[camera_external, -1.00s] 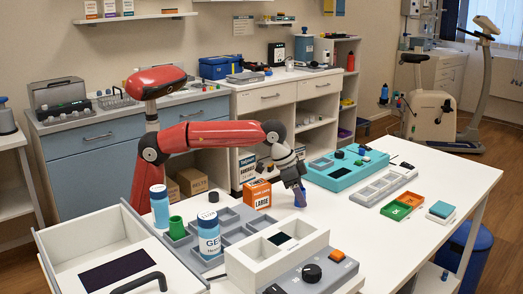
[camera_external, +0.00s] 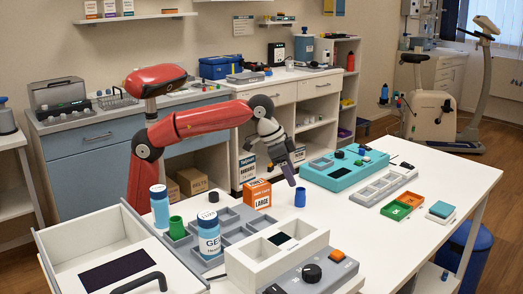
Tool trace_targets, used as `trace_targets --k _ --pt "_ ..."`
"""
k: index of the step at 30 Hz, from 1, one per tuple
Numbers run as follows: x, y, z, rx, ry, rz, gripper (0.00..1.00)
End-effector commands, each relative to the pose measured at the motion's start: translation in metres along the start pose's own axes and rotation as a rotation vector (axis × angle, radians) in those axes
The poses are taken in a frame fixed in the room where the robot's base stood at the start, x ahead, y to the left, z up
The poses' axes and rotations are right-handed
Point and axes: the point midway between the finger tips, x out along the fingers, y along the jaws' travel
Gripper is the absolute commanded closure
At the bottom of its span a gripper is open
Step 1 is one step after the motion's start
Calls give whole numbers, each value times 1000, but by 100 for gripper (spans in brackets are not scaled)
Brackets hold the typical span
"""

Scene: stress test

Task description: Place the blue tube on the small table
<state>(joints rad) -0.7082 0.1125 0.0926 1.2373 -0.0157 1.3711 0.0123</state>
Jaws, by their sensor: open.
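The blue tube (camera_external: 300,197) stands upright on the white table (camera_external: 345,219), just right of the orange box of gloves (camera_external: 257,194). My gripper (camera_external: 290,176) hangs above and slightly left of the tube, apart from it. It is open and holds nothing that I can see. The gap between its fingers is too small to make out from this angle. The white table fills the foreground; I cannot tell whether it is the small table of the task.
A grey compartment tray (camera_external: 238,222), two blue-and-white bottles and a green cup (camera_external: 177,228) stand to the left. A white device with a grey control panel (camera_external: 310,272) is in front. A teal case (camera_external: 343,170) lies behind right.

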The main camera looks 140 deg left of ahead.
Motion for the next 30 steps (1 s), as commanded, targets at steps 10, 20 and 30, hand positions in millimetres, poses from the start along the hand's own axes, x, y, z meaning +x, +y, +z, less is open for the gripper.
trace_targets --k 10,20,30 --pt "0 0 0 0 0 0 46" --pt "21 -9 -8 0 -2 1 46" --pt "66 -2 -7 0 -4 1 46"
